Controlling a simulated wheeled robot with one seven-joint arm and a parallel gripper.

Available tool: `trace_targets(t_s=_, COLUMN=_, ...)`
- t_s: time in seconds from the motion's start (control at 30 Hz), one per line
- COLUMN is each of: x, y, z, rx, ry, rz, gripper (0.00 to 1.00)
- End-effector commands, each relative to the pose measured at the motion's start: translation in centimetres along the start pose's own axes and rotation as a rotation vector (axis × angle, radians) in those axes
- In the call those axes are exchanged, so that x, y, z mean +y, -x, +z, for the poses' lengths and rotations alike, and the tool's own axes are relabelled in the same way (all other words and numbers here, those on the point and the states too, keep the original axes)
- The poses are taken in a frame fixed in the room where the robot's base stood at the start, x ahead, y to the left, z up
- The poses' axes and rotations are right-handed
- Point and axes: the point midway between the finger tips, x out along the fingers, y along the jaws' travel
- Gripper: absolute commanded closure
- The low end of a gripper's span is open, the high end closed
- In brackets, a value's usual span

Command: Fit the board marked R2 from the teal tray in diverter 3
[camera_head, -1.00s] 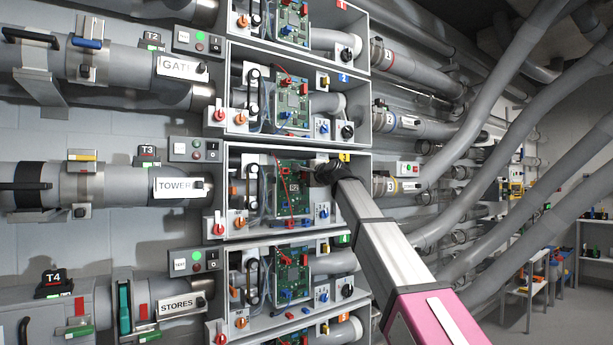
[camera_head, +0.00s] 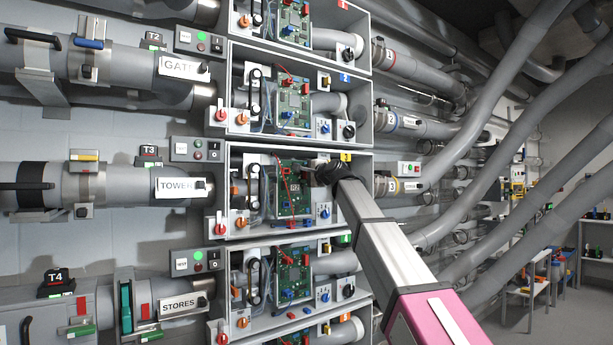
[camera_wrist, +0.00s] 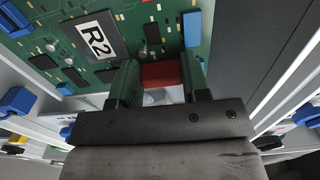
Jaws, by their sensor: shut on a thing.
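The green board marked R2 (camera_head: 294,187) is upright inside the open box of diverter 3, whose rim (camera_head: 300,146) carries a yellow 3 tag. In the wrist view the R2 board (camera_wrist: 62,35) fills the top, with its white label tilted. My gripper (camera_head: 318,167) reaches in from the right at the board's upper right edge. In the wrist view my gripper (camera_wrist: 162,80) is shut on the board at a red block (camera_wrist: 160,74) between its fingers. Whether the board is fully seated cannot be told. The teal tray is not in view.
Similar boxes with boards stand above and below, such as the diverter 2 board (camera_head: 291,96). An orange knob (camera_head: 239,222), a blue knob (camera_head: 324,212) and a red lead (camera_head: 276,170) are close around the board. Box walls leave little room.

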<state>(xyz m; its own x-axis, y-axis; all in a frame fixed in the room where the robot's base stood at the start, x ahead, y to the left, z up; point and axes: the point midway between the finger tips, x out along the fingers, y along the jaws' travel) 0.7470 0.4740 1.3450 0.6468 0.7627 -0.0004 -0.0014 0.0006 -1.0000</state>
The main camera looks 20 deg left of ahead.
Motion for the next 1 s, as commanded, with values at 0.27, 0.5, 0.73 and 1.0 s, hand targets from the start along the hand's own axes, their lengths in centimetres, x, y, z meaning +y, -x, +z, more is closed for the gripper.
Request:
trace_targets(t_s=0.27, x=-0.1, y=-0.3, z=0.0, rx=0.0, ry=0.0, rz=-0.001, gripper=0.86)
trace_targets(t_s=0.5, x=0.0, y=-0.5, z=0.0, rx=0.0, ry=0.0, rz=-0.001, gripper=0.28)
trace_targets(t_s=0.73, x=0.0, y=-0.4, z=0.0, rx=0.0, ry=0.0, rz=0.0, gripper=0.28)
trace_targets(t_s=1.0, x=0.1, y=1.0, z=0.1, rx=0.0, ry=0.0, rz=-0.001, gripper=0.28)
